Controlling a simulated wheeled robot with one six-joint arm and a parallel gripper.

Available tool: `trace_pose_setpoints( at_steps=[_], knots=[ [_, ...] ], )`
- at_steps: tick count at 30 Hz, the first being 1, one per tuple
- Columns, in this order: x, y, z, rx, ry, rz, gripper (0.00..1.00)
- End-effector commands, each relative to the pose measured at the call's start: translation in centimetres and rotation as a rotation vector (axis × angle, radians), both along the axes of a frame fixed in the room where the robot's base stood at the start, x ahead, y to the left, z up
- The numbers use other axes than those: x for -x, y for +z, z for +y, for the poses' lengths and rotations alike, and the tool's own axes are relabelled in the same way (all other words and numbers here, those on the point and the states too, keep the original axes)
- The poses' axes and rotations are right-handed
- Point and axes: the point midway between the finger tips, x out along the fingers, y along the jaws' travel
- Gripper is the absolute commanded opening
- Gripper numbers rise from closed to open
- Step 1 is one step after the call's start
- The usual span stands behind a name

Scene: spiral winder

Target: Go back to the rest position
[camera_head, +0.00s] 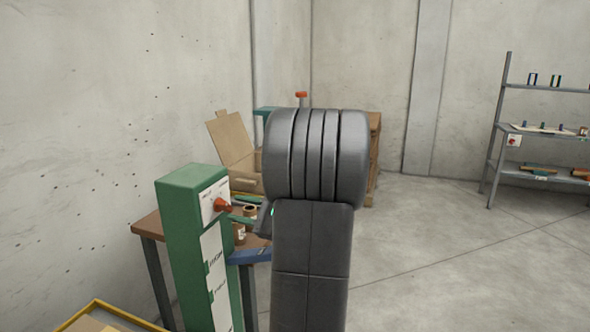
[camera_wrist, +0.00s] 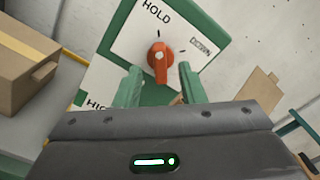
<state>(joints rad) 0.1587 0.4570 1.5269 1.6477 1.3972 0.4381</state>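The green post (camera_head: 180,235) stands at the left in the head view, with a white panel and a red-orange knob (camera_head: 222,205) near its top. In the wrist view the knob (camera_wrist: 160,58) is in the upper middle, on a white plate (camera_wrist: 185,28) lettered HOLD and DOWN. My gripper (camera_wrist: 158,82) faces the plate, its two green fingers open on either side of the knob's lower part with gaps to it. No object is held. In the head view my dark arm hides most of the gripper.
A wooden table (camera_head: 148,228) with tape rolls and an open cardboard box (camera_head: 232,145) stands behind the post. A yellow-edged tray (camera_head: 95,308) is at the lower left. A grey shelf (camera_head: 500,135) stands at the far right. The floor (camera_head: 440,245) between is clear.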

Motion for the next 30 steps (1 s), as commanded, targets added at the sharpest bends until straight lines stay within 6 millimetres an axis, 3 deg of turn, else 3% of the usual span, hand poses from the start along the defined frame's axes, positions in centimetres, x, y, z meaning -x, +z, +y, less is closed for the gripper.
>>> trace_pose_setpoints(
  at_steps=[6,19,25,30],
  knots=[
    [-0.9,0.0,2.4,0.001,0.002,0.0,0.36],
    [-1.1,0.0,3.0,0.0,0.0,0.001,0.36],
    [-0.8,0.0,2.0,0.001,-0.002,-0.001,0.36],
    [0.1,0.0,-0.5,0.0,-0.005,-0.001,0.36]
  ],
)
